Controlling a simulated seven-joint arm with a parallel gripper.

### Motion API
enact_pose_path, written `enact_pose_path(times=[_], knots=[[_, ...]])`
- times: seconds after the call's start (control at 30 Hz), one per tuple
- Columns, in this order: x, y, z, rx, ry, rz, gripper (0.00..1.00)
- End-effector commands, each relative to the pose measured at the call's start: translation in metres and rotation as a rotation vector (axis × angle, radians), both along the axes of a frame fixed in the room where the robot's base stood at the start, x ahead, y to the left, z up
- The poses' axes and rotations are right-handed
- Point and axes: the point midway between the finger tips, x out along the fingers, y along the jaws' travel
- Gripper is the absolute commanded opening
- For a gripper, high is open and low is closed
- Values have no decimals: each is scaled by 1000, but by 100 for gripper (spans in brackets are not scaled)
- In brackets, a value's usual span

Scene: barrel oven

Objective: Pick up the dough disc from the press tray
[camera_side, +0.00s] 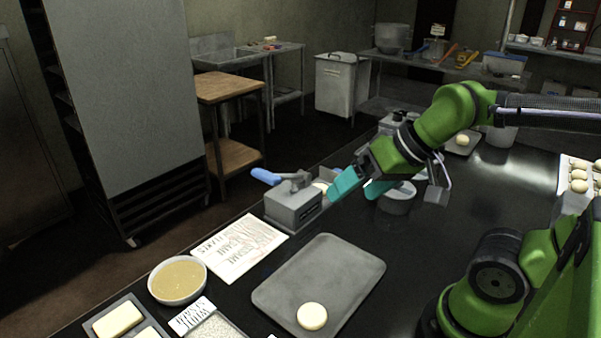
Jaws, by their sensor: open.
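The grey press (293,206) with a blue handle (265,176) stands at the left edge of the black counter. A pale dough disc (321,186) shows just behind the press, in its tray (327,173); part of it is hidden by the press and my near finger. My gripper (354,196) has teal fingers spread apart and nothing visible between them. It is tilted down, just right of the dough disc. I cannot tell whether the left finger touches the disc or the tray.
A grey baking tray (322,270) with one pale dough round (312,316) lies in front. A round metal container (397,200) stands close right of my gripper. A paper sheet (238,248) and a bowl (177,279) are at left. The counter's middle right is clear.

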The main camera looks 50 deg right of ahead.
Motion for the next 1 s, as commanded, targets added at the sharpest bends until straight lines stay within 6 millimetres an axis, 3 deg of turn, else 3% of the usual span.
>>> enact_pose_path(times=[0.13, 0.27, 0.47, 0.7, 0.9, 1.0], knots=[[16, -12, -14, 10, 86, -42, 92], [55, -37, -12, 29, 172, -121, 92], [121, -92, -17, 71, 320, -292, 92], [190, -175, -46, 99, 494, -539, 92], [231, -239, -77, 100, 612, -762, 92], [244, -255, -82, 101, 640, -848, 92]])
